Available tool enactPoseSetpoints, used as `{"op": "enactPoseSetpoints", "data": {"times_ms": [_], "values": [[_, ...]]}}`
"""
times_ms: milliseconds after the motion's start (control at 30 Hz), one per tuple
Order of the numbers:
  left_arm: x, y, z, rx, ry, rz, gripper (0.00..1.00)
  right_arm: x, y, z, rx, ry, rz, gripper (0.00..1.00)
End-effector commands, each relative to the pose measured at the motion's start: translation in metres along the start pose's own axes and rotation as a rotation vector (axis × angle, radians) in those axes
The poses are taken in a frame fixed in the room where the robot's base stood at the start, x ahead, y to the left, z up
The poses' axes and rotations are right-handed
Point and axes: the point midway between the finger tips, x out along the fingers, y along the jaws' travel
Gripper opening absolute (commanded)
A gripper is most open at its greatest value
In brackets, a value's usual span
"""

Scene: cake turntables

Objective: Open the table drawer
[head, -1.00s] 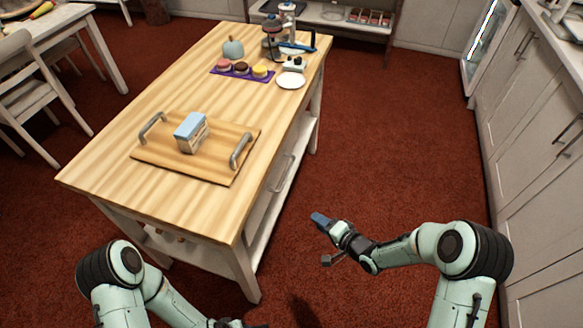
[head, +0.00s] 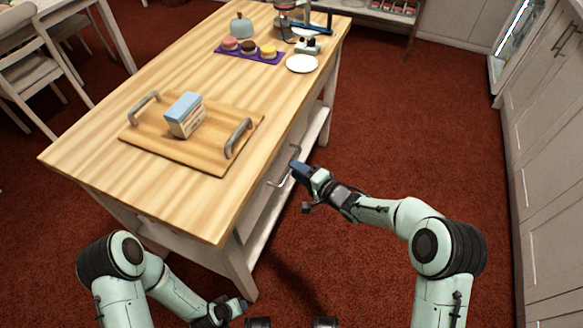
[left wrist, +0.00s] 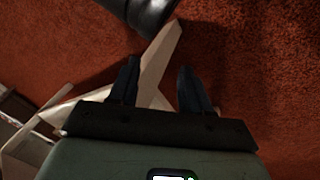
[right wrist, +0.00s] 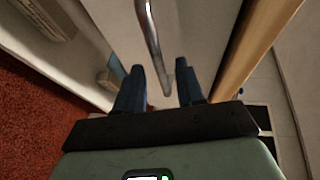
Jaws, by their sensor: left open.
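The wooden-topped table (head: 110,190) has a white drawer front (right wrist: 112,25) on its right side, with a curved metal handle (right wrist: 153,40). The handle also shows in the head view (head: 279,182), partly hidden by my right gripper (head: 297,168). In the right wrist view my right gripper (right wrist: 160,66) is open, and the handle runs between its two fingers. I cannot tell whether they touch it. The drawer looks closed. My left gripper (left wrist: 157,68) is open and empty, low beside a table leg (left wrist: 155,65), above the red floor.
On the tabletop are a tray with grey handles (head: 170,151), a blue and white carton (head: 185,115), a purple mat with cakes (head: 268,60) and a white plate (head: 302,63). White cabinets (head: 548,150) stand at the right. The red floor (head: 420,130) between is clear.

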Motion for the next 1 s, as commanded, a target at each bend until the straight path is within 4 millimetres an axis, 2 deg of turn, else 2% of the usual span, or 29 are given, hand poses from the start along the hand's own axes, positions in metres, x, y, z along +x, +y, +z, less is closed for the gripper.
{"op": "enactPoseSetpoints", "data": {"times_ms": [100, 200, 567, 700, 1000], "values": [[0.007, -0.006, 0.004, -0.005, -0.013, -0.010, 0.48, 0.018, 0.001, 0.001, -0.001, -0.002, 0.000, 0.38], [0.009, -0.009, 0.010, -0.008, -0.030, -0.016, 0.48, 0.025, 0.001, 0.000, 0.000, -0.001, -0.001, 0.38], [0.009, -0.011, 0.013, -0.011, -0.039, -0.020, 0.48, 0.030, 0.000, 0.000, 0.000, 0.000, 0.000, 0.38], [0.009, -0.011, 0.013, -0.011, -0.039, -0.020, 0.48, 0.030, 0.000, 0.000, 0.000, 0.000, 0.000, 0.00], [0.007, -0.009, 0.010, -0.009, -0.032, -0.017, 0.48, 0.026, 0.000, -0.002, 0.001, 0.002, 0.000, 0.00]]}}
